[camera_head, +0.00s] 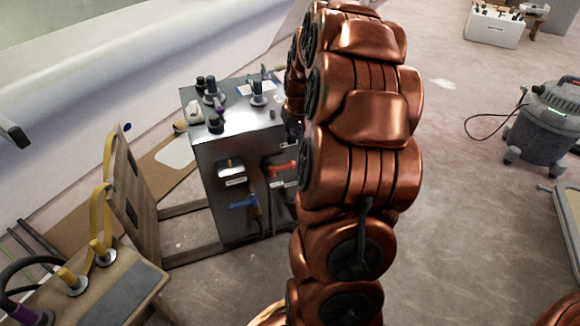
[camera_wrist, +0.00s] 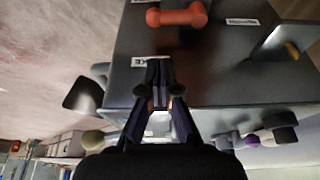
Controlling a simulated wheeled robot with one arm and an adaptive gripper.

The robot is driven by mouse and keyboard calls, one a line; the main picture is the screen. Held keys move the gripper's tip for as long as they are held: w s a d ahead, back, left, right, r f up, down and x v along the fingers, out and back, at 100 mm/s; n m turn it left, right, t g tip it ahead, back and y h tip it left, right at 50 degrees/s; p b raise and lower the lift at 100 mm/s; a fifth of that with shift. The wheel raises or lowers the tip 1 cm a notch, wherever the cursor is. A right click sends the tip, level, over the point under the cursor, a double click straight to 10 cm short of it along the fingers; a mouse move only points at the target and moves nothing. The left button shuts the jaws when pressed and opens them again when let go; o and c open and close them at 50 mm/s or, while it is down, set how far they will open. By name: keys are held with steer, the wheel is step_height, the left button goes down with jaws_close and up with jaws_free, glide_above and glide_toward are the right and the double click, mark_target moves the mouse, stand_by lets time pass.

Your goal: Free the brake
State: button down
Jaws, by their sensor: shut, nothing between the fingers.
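A grey metal cabinet (camera_head: 235,160) stands left of my copper arm in the head view. Its front carries a red handle (camera_head: 283,168), a blue handle (camera_head: 243,203) and a recessed switch (camera_head: 231,167), with small labels. In the wrist view, the red handle (camera_wrist: 177,17) lies across the top. A white label (camera_wrist: 141,61) by my fingertips is partly covered and seems to end in "KE"; I cannot tell for sure which control is the brake. My gripper (camera_wrist: 158,72) is shut and empty, its tips close to the cabinet face; contact is unclear. My arm mostly hides it in the head view.
Black knobs (camera_head: 212,93) stand on the cabinet top. A wooden bench (camera_head: 95,285) with yellow-handled levers is at the lower left. A grey vacuum (camera_head: 546,120) with a dark hose stands at the right. Open floor (camera_head: 450,200) lies right of my arm.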

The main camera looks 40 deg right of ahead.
mark_target(282, 168)
steer(key=shift+d+f, duration=0.4)
steer(key=shift+d, duration=0.15)
steer(key=b+x, duration=0.3)
steer(key=x, duration=0.7)
steer(key=shift+s+a, duration=0.1)
